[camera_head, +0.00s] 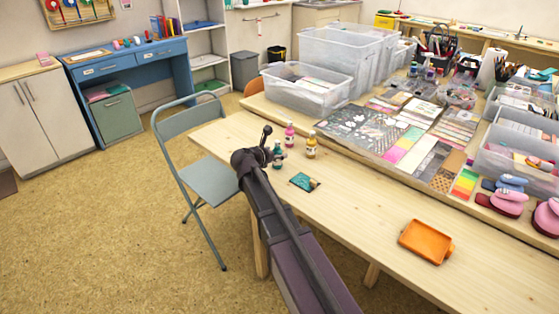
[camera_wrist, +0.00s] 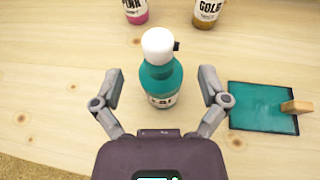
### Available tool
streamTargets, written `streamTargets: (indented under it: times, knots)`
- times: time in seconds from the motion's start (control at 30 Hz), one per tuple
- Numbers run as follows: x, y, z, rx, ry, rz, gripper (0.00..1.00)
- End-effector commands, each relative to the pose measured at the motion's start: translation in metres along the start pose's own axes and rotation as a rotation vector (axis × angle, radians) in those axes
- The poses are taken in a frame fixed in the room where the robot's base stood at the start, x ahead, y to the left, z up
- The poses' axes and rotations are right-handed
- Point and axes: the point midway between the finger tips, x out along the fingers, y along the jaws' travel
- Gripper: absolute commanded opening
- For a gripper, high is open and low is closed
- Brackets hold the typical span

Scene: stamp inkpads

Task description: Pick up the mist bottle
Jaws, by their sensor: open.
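The mist bottle, a teal bottle with a white cap and a small dark nozzle (camera_wrist: 160,80), stands upright on the table in the middle of the wrist view. Its label is only partly readable. My gripper (camera_wrist: 160,88) is open, with one finger on each side of the bottle and a visible gap on both sides.
A pink bottle (camera_wrist: 135,12) and a gold bottle (camera_wrist: 208,14) stand behind the teal one. A teal inkpad (camera_wrist: 258,108) with a wooden piece lies to its right. An orange tray (camera_head: 426,242) lies farther right. A folding chair (camera_head: 205,178) stands left of the table.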

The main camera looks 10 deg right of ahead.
Motion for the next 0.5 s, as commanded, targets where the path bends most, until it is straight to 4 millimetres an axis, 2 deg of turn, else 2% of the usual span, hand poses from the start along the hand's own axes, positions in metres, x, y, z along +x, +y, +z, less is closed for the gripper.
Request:
streamTargets:
  times: [0.13,0.5]
  knots:
    - [0.0089,0.0005,-0.0006,0.000,0.000,0.001,0.94]
    - [0.0088,0.0002,0.0000,-0.001,0.000,0.001,0.94]
